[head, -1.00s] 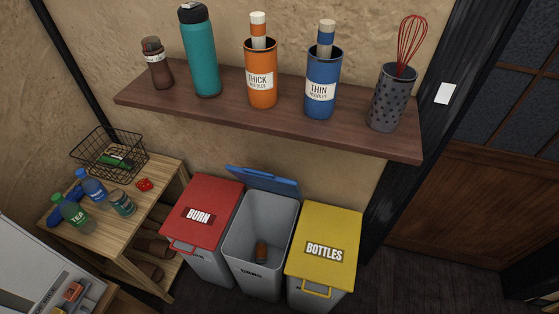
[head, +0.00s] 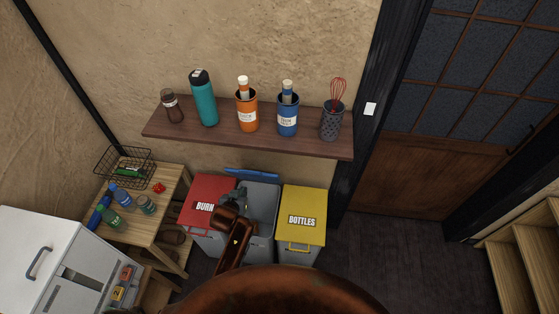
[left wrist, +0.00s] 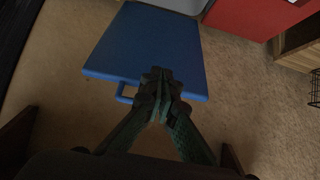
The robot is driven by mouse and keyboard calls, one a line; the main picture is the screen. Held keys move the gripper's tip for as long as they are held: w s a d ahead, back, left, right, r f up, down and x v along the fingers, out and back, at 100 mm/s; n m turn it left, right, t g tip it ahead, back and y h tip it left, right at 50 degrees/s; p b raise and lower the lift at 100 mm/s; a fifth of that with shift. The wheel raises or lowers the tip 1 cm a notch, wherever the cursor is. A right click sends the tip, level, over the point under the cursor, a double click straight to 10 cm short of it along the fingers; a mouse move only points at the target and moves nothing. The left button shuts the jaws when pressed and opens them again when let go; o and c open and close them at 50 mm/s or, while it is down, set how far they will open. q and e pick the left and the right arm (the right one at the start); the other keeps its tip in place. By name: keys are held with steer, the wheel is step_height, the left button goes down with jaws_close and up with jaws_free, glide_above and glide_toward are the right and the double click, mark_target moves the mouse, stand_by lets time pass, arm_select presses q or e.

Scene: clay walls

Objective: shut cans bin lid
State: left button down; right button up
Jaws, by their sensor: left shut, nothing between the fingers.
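The cans bin (head: 262,197) is the grey middle bin, and its mouth is partly covered by my left arm. Its blue lid (head: 250,174) stands open, tipped back toward the wall. In the left wrist view the lid (left wrist: 150,40) is a broad blue panel with a small loop handle (left wrist: 124,95) on its edge. My left gripper (head: 238,193) is over the bins, just in front of the lid. It is shut and empty in the left wrist view (left wrist: 158,76), overlapping the lid's edge beside the handle. Whether it touches the lid I cannot tell. My right gripper is not in view.
The red burn bin (head: 196,215) stands left of the cans bin, the yellow bottles bin (head: 303,210) right. A wooden shelf (head: 180,133) with several containers hangs above. A small wooden table (head: 170,205) is at left. Dark floor is clear at right.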

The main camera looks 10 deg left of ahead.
arm_select(q)
steer(key=t+p, duration=0.1)
steer(key=p, duration=0.3)
glide_toward(251, 172)
step_height(251, 172, up, 4)
steer(key=w, duration=0.3)
steer(key=x, duration=1)
steer(key=shift+w+d+r+b, duration=0.1)
steer(key=shift+r+b, duration=0.1)
steer(key=shift+b, duration=0.1)
steer(key=shift+s+f+p, duration=0.2)
steer(key=shift+s+f, duration=0.15)
steer(key=shift+s, duration=0.25)
steer(key=shift+s+f+p, duration=0.2)
steer(key=shift+s+f, duration=0.15)
steer(key=shift+s, duration=0.2)
steer(key=shift+s+f, duration=0.15)
steer(key=shift+s, duration=0.2)
steer(key=shift+s+f, duration=0.15)
steer(key=shift+f, duration=0.1)
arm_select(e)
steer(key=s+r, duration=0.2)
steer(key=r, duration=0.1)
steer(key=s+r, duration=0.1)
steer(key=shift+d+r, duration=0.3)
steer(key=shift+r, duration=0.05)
